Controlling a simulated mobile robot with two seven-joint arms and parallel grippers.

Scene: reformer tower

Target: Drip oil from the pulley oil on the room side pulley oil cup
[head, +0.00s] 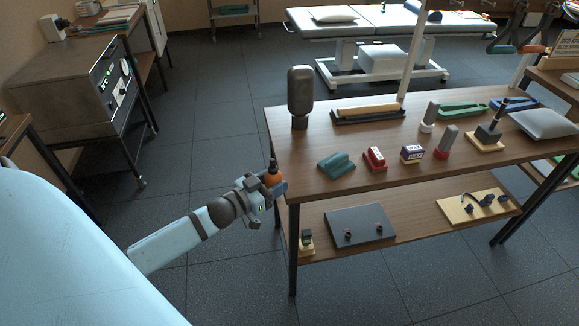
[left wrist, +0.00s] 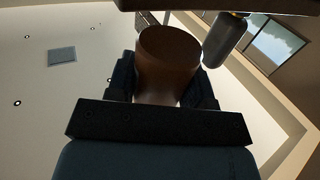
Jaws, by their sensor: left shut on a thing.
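My left gripper (head: 277,187) is shut on a small orange bottle with a dark tip (head: 272,177), which I take to be the pulley oil. It holds the bottle upright just off the left edge of the wooden table. In the left wrist view the bottle (left wrist: 167,65) looks brown and sits between the two dark fingers (left wrist: 165,85). I cannot pick out the room side pulley oil cup in either view. My right gripper is in neither view.
The wooden table (head: 312,183) holds a dark bottle (head: 300,92), a teal block (head: 336,164), a red block (head: 375,158) and several tools. Its lower shelf bears a grey plate (head: 350,240). A pale post (head: 413,50) stands behind.

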